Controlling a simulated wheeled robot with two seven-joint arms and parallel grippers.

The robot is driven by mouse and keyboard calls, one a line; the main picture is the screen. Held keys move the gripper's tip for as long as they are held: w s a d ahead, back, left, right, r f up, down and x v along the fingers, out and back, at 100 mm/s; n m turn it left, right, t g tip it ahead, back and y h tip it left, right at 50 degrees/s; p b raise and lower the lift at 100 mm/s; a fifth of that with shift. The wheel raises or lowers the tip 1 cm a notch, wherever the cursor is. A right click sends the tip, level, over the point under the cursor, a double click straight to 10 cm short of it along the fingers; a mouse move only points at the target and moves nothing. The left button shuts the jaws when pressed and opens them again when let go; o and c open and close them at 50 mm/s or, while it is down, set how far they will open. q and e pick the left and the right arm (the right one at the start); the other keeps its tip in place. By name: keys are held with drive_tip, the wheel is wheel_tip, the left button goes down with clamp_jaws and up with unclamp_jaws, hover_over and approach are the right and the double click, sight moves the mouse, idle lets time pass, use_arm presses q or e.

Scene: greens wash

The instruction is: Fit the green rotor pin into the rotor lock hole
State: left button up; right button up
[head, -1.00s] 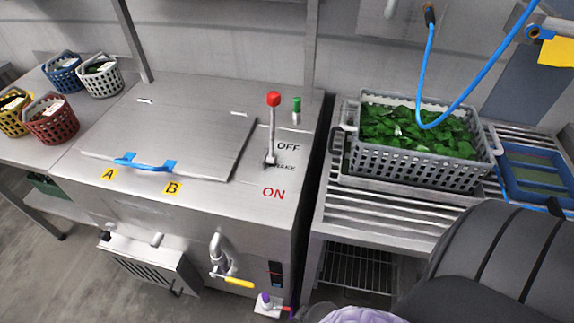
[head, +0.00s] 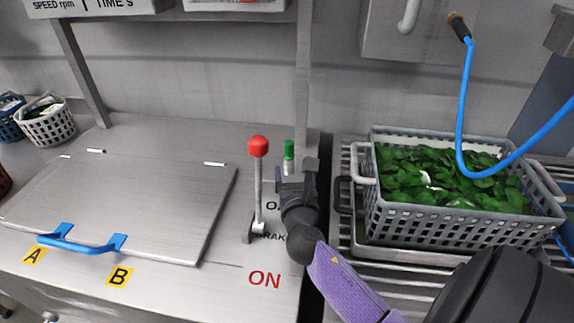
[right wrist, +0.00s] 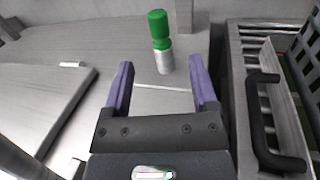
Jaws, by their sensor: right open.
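The green rotor pin (head: 289,150) stands upright near the back right corner of the steel machine top, behind my right gripper. In the right wrist view the pin (right wrist: 159,30) has a green grip over a silver lower part. My right gripper (right wrist: 160,85) is open and empty, its purple fingers pointing at the pin, which lies just beyond the fingertips and between their lines. In the head view the right gripper (head: 292,180) hides part of the machine top. The rotor lock hole cannot be made out. My left gripper is not in view.
A brake lever with a red knob (head: 258,146) stands just left of the gripper. A closed lid (head: 130,195) with a blue handle (head: 80,240) covers the machine's left. A grey crate (head: 400,225) of greens stands right; a blue hose (head: 466,100) hangs above it.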

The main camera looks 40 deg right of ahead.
sight(290, 153)
drive_tip(key=shift+n, duration=0.3)
drive_tip(key=b+x, duration=0.3)
drive_tip(key=x, duration=0.6)
drive_tip(key=shift+f, duration=0.15)
drive_tip(key=shift+w+d, duration=0.3)
drive_tip(key=shift+w, duration=0.2)
drive_tip(key=shift+r, duration=0.2)
drive_tip(key=c, duration=0.8)
clamp_jaws()
